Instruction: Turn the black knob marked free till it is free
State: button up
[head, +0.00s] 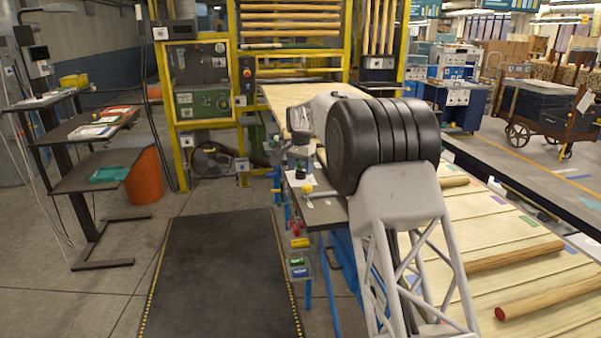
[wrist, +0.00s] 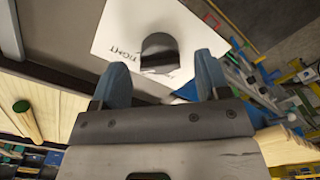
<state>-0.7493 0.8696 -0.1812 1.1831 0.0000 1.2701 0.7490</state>
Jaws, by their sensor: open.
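In the wrist view a dark, round-topped knob (wrist: 160,44) stands on a white card (wrist: 118,27). The card has the printed word "TIGHT" beside the knob, on the left; other small lettering below the knob is partly hidden. My gripper (wrist: 160,72) is open, with one blue finger at the lower left of the knob and one at the lower right. Gaps show between the knob and both fingers, and nothing is held. In the head view my arm covers much of the work area, and I cannot make out the knob there.
A long pale slatted table (head: 485,240) carries turned wooden rods (head: 515,256). A yellow-framed rack (head: 236,75) stands at the back. A dark floor mat (head: 205,275) lies clear at the front. A stand with shelves (head: 95,178) is at the left.

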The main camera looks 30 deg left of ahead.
jog(key=shift+f, duration=0.95)
jog(key=shift+c, duration=0.3)
jog(key=c, duration=0.9)
jog(key=shift+o, duration=0.2)
